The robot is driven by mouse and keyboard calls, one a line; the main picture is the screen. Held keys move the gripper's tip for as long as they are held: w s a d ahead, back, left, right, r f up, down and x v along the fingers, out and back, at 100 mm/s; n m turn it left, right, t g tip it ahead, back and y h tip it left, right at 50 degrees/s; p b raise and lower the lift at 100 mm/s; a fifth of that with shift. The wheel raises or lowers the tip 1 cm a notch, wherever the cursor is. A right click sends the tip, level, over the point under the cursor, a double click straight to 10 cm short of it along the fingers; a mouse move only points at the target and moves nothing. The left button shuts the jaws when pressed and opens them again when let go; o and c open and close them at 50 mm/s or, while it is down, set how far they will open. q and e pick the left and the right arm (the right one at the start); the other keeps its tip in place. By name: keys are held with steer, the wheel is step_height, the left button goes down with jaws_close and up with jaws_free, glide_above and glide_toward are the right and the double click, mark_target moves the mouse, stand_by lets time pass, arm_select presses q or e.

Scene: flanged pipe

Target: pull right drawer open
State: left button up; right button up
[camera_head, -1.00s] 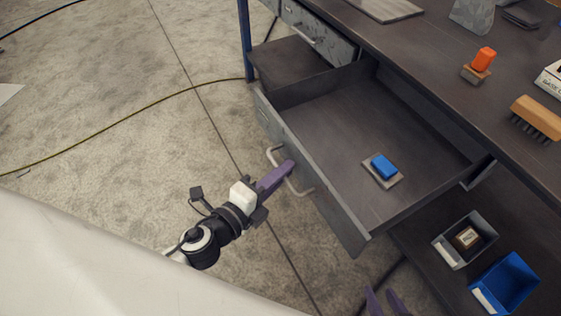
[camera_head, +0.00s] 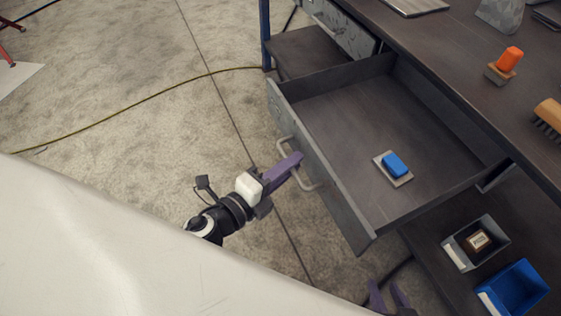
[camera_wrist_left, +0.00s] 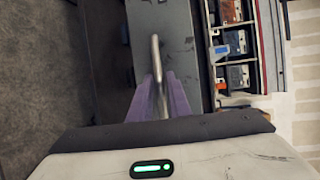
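The grey metal drawer (camera_head: 334,190) under the dark workbench is pulled well out, its inside showing in the head view. It has a pale bar handle (camera_head: 311,186) on its front. My left gripper (camera_head: 292,164) is at this handle. In the left wrist view, the purple fingers (camera_wrist_left: 160,98) lie on both sides of the handle (camera_wrist_left: 156,62), closed around it. A blue block on a small grey base (camera_head: 394,168) lies inside the drawer. My right gripper (camera_head: 388,296) is at the bottom edge of the head view, fingers apart and empty.
Another drawer (camera_head: 342,28) is shut at the upper left of the bench. A grey bin (camera_head: 461,258) and a blue bin (camera_head: 525,284) stand on the lower shelf at right. An orange-topped item (camera_head: 508,60) and a brush (camera_head: 549,115) are on the bench. A yellow cable (camera_head: 130,99) crosses the open floor.

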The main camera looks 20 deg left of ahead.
arm_select(q)
steer(key=b+v, duration=0.2)
steer(key=v, duration=0.8)
stand_by(0.3)
steer(key=s+f+n+g+y+p, duration=0.1)
steer(key=s+f+n+g+p, duration=0.1)
steer(key=f+n, duration=0.5)
steer(key=s+d+f+n+g+y+p, duration=0.1)
steer(key=s+f+n+g, duration=0.2)
steer(key=f+n, duration=0.4)
steer(key=n+g, duration=0.1)
steer(key=n, duration=0.5)
steer(key=shift+d+f+n+g+y+p, duration=0.2)
steer(key=shift+f+n+g+y+p, duration=0.1)
steer(key=shift+p, duration=0.05)
steer(key=shift+s, duration=0.1)
